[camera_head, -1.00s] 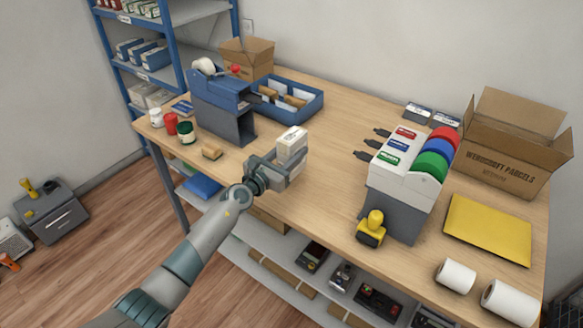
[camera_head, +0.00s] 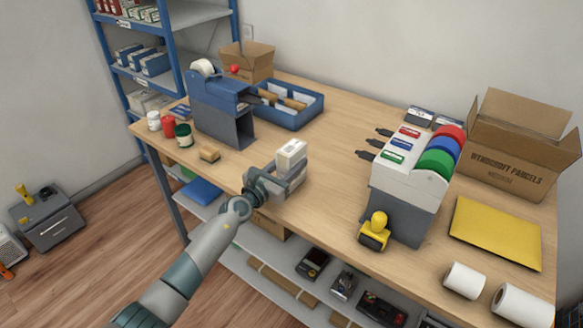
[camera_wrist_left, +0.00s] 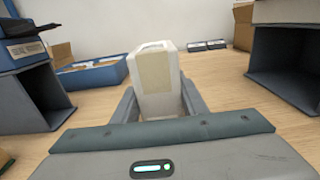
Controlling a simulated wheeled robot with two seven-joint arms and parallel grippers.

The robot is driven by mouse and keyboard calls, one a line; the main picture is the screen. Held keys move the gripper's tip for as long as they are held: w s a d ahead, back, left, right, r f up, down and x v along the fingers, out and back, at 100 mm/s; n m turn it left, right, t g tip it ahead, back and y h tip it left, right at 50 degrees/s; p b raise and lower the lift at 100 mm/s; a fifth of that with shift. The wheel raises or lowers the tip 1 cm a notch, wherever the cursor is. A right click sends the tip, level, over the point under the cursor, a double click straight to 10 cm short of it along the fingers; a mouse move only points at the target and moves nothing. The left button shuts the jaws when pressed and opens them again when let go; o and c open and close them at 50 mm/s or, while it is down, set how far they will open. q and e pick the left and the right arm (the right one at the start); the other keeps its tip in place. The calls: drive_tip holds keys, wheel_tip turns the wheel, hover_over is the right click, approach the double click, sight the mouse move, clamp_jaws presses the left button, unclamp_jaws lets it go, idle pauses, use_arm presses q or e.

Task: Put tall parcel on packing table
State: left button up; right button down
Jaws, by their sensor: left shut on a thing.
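The tall parcel is a white upright box (camera_head: 291,156) with a pale label, near the front edge of the packing table (camera_head: 325,165). My left gripper (camera_head: 290,178) is shut on it, with a finger on each side of its lower part. In the left wrist view the parcel (camera_wrist_left: 157,80) stands upright between the two fingers (camera_wrist_left: 158,103). Its base is hidden by the gripper, so I cannot tell whether it touches the tabletop. My right gripper is not in view.
A blue-grey tape dispenser (camera_head: 223,105) and a blue tray (camera_head: 290,103) stand behind left. A label-roll dispenser (camera_head: 408,180) and yellow stamp (camera_head: 375,230) stand to the right. Small jars (camera_head: 183,134) and a small brown block (camera_head: 209,155) are left. The table middle is clear.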

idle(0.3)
use_arm(q)
drive_tip(key=o, duration=0.8)
drive_tip(key=shift+f, duration=0.15)
drive_tip(key=o, duration=0.5)
drive_tip(key=shift+r, duration=0.25)
drive_tip(key=shift+s+a+p, duration=0.4)
drive_tip(key=shift+s, duration=0.2)
drive_tip(key=p+v, duration=0.1)
drive_tip(key=v, duration=0.9)
drive_tip(key=shift+s+a+p, duration=0.2)
drive_tip(key=shift+s+p, duration=0.05)
drive_tip(key=shift+p, duration=0.05)
